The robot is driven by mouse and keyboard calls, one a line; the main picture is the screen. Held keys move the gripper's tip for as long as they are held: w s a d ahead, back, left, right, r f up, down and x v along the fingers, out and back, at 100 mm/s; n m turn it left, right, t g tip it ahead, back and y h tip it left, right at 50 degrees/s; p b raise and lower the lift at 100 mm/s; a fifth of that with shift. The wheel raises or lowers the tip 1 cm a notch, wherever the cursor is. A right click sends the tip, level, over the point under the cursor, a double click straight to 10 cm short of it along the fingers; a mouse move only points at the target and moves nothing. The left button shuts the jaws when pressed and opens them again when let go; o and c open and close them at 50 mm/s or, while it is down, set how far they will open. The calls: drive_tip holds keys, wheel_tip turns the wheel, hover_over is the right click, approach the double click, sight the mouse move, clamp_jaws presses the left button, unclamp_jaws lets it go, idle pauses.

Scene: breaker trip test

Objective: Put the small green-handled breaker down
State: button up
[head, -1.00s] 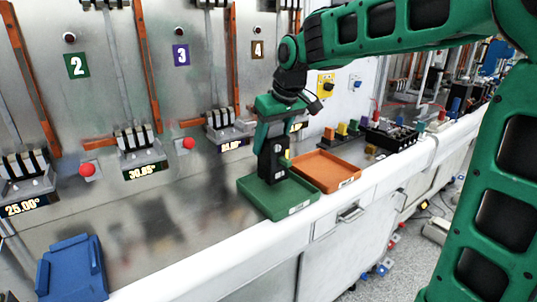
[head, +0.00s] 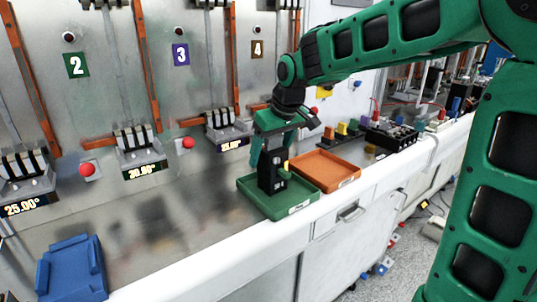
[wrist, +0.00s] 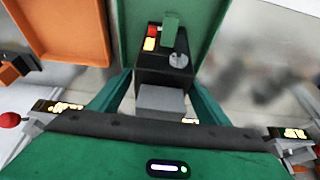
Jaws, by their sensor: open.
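The small breaker (head: 273,178) has a black body and stands upright in the green tray (head: 302,206) on the bench edge. In the wrist view the breaker (wrist: 160,72) shows its green handle (wrist: 170,28), a red and a yellow patch, and a grey round knob. My gripper (head: 270,152) is directly above and around the breaker, pointing down. In the wrist view its two green fingers lie on either side of the body, open. The breaker's underside and its contact with the tray floor are hidden.
An orange tray (head: 330,167) sits right beside the green one. Several coloured blocks and devices stand farther along the bench. A blue holder (head: 72,270) is at the near left. Switch panels with red buttons (head: 86,169) line the wall. Bare bench lies left of the green tray.

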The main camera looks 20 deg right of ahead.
sight(280, 168)
drive_tip(key=v, duration=1.2)
drive_tip(key=s+d+f+m+g+h, duration=0.1)
drive_tip(key=s+d+f+m, duration=0.2)
drive_tip(key=s+d+f, duration=0.4)
drive_tip(key=s+d+f+m+g, duration=0.1)
drive_tip(key=s+d+f+m, duration=0.25)
drive_tip(key=s+d, duration=0.45)
drive_tip(key=s+d+f+m+g, duration=0.1)
drive_tip(key=s+f, duration=0.4)
drive_tip(key=s, duration=0.3)
drive_tip(key=s+d+f+m+g, duration=0.1)
drive_tip(key=s+f, duration=0.3)
drive_tip(key=s, duration=0.4)
drive_tip(key=shift+d+f+m, duration=0.3)
drive_tip(key=shift+f+m, duration=0.1)
drive_tip(key=shift+m, duration=0.35)
